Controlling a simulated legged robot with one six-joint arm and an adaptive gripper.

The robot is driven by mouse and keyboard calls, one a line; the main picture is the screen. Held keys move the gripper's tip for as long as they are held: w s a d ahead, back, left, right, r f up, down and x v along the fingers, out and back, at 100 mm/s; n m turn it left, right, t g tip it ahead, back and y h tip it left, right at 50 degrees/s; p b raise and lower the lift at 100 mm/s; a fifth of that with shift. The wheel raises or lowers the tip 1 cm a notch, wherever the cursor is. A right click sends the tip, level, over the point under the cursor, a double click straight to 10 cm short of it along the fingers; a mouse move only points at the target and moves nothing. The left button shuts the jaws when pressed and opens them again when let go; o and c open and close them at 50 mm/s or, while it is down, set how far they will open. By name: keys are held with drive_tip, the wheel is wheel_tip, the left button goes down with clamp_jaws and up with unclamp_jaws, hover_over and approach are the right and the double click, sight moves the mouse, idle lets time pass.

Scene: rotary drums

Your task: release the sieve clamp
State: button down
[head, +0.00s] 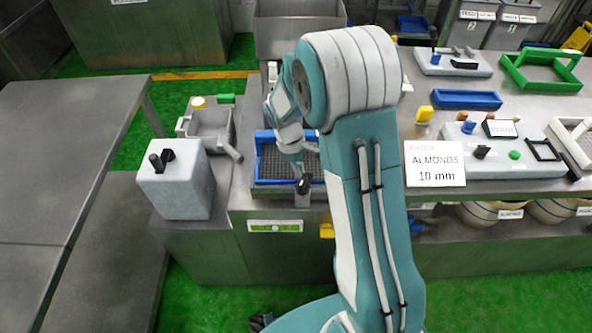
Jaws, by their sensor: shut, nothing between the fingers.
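A blue-framed sieve with dark mesh (268,168) sits in the steel bench, left of my upper arm. My gripper (304,187) reaches down over the sieve's front edge. Its small dark tip appears shut and empty. A small grey metal part (302,200) shows just below the tip at the front edge of the sieve; it may be the clamp, but I cannot tell its state or whether the gripper touches it. My arm hides the sieve's right side.
A grey box with black handles (182,183) and a grey tray (210,125) stand left of the sieve. At right are an almonds 10 mm sign (435,164), a control panel (500,148), a blue tray (466,99) and a green frame (542,72).

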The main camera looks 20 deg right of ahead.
sight(316, 186)
drive_tip(key=shift+s+d+m+y, duration=0.15)
drive_tip(key=shift+d+m+y, duration=0.3)
drive_tip(key=shift+m, duration=0.85)
drive_tip(key=shift+s+d+m+g+y, duration=0.2)
drive_tip(key=shift+d+m, duration=0.2)
drive_tip(key=shift+m, duration=0.5)
drive_tip(key=shift+s+d+m+g+y, duration=0.1)
drive_tip(key=shift+s+d+m, duration=0.2)
drive_tip(key=shift+m, duration=0.6)
drive_tip(key=shift+s+d+m+y, duration=0.15)
drive_tip(key=shift+s+d+m, duration=0.05)
drive_tip(key=shift+m, duration=0.55)
drive_tip(key=shift+s+d+m+y, duration=0.15)
drive_tip(key=shift+s+d+m, duration=0.1)
drive_tip(key=shift+m, duration=0.45)
drive_tip(key=shift+s+d+m+y, duration=0.15)
drive_tip(key=shift+s+m, duration=0.05)
drive_tip(key=shift+m, duration=0.55)
drive_tip(key=shift+s, duration=0.1)
drive_tip(key=shift+s+d, duration=0.15)
drive_tip(key=shift+s, duration=0.05)
drive_tip(key=v, duration=1.2)
